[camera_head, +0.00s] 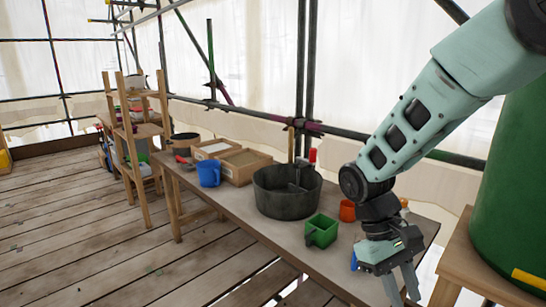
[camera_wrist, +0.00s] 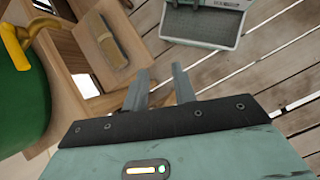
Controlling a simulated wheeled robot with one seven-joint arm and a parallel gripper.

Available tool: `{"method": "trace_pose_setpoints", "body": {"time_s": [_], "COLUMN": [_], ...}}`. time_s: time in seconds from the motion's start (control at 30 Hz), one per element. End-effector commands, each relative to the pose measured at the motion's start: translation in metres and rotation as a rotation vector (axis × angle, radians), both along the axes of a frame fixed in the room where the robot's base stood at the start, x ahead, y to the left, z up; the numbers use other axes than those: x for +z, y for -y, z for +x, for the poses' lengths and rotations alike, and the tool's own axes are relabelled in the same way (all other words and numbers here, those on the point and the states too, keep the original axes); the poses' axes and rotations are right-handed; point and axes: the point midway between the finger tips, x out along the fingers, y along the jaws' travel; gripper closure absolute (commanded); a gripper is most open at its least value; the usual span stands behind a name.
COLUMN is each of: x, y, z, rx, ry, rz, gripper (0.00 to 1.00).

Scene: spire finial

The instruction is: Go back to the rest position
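My gripper (camera_head: 407,296) hangs at the lower right in the head view, over the near end of the workbench (camera_head: 255,222), with its fingers pointing down. In the wrist view its two fingers (camera_wrist: 160,82) stand apart with a clear gap and nothing between them. The gripper is open and empty. My arm reaches in from the upper right and hides part of the bench's near end.
A large green barrel (camera_head: 515,190) stands at right.

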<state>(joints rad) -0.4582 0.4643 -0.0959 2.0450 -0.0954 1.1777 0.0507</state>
Motion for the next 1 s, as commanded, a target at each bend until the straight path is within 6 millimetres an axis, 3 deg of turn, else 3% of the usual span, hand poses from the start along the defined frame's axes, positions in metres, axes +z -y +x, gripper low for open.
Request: {"method": "trace_pose_setpoints", "body": {"time_s": [0.1,0.2,0.43,0.6,1.0], "x": [0.023,0.037,0.052,0.053,0.053], "y": [-0.035,-0.058,-0.08,-0.083,-0.083], "z": [-0.039,-0.072,-0.13,-0.145,-0.146], "rx": [0.07,0.133,0.244,0.277,0.279], "ry": [0.103,0.191,0.358,0.411,0.415], "rz": [0.156,0.263,0.403,0.433,0.435], "gripper": [0.73,0.73,0.73,0.73,0.73]}}
